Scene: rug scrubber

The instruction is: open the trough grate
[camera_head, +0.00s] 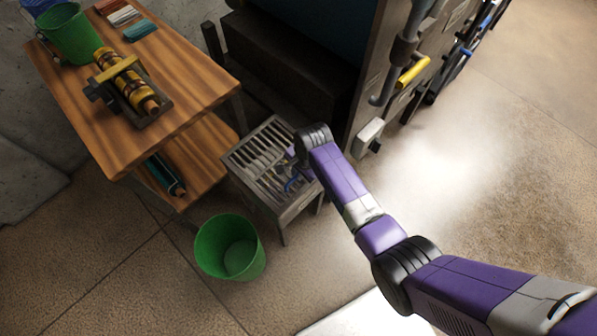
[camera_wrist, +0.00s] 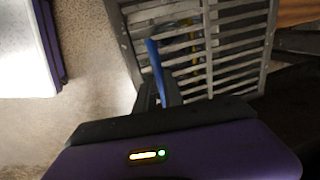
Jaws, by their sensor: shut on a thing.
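The trough grate (camera_head: 262,150) is a grey slatted metal panel on top of a low metal trough (camera_head: 284,226). In the wrist view the grate's slats (camera_wrist: 235,48) fill the upper middle. The grate looks down or nearly down on the trough; a small lift cannot be told. My gripper (camera_head: 291,178) is at the grate's right side, largely hidden by my arm in the head view. In the wrist view my gripper (camera_wrist: 160,86) is shut at the grate's edge, beside a narrow blue piece (camera_wrist: 155,62). The exact contact is hidden.
A wooden bench (camera_head: 185,85) stands left of the trough, with a green bucket (camera_head: 68,32) and a yellow roller (camera_head: 130,85) on it. Another green bucket (camera_head: 230,247) is on the floor in front. A dark machine (camera_head: 300,50) stands behind. Floor at right is clear.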

